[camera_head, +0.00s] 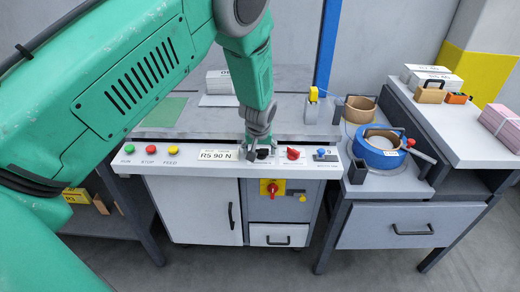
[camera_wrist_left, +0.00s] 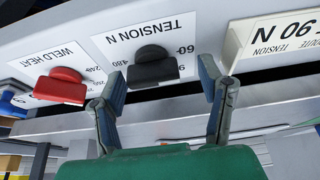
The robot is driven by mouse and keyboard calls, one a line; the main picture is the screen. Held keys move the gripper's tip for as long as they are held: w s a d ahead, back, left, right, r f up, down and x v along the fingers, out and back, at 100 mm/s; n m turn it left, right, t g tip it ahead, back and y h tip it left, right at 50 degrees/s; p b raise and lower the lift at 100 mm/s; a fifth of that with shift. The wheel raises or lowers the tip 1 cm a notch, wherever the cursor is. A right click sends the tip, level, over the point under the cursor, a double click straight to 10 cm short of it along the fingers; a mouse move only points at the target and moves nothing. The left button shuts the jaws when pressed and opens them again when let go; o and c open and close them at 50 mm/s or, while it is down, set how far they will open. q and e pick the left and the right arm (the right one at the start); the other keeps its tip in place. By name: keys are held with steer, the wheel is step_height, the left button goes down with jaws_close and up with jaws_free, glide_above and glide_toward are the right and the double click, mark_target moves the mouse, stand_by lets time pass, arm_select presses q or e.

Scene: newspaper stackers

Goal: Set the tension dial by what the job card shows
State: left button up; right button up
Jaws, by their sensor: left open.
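The tension dial is a black knob (camera_wrist_left: 152,68) on a white label printed "TENSION N" in the left wrist view. In the head view the dial (camera_head: 263,153) sits on the console's sloped front panel, partly hidden by my gripper. My left gripper (camera_head: 258,142) is open at the dial. In the wrist view its fingers (camera_wrist_left: 162,78) stand to either side of the knob; I cannot tell whether they touch it. A cream-framed plate (camera_head: 216,155) left of the dial reads about "90 N"; its "TENSION" line shows in the wrist view (camera_wrist_left: 285,35). I cannot tell whether it is the job card.
A red weld heat knob (camera_head: 293,153) and a blue knob (camera_head: 321,154) sit right of the dial. Green, red and yellow buttons (camera_head: 151,150) are at the left. A blue strap coil (camera_head: 379,149) stands on the right-hand table. Paper stacks (camera_head: 219,82) lie behind.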

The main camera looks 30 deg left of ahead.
arm_select(q)
steer(key=shift+d+r, duration=0.1)
steer(key=shift+d, duration=0.25)
steer(key=c, duration=1.1)
steer(key=shift+d, duration=0.15)
steer(key=shift+c, duration=0.2)
steer(key=shift+a+m, duration=0.25)
steer(key=shift+m, duration=0.15)
steer(key=m+h+p, duration=0.1)
steer(key=m+p, duration=0.1)
steer(key=m, duration=0.1)
steer(key=shift+t, duration=0.3)
steer(key=m+h, duration=0.1)
steer(key=m, duration=0.1)
steer(key=shift+m, duration=0.4)
steer(key=shift+m+h, duration=0.6)
steer(key=shift+m, duration=0.5)
arm_select(e)
steer(key=shift+d+r, duration=0.15)
steer(key=shift+r, duration=0.45)
steer(key=shift+d+r, duration=0.15)
steer(key=shift+r, duration=0.45)
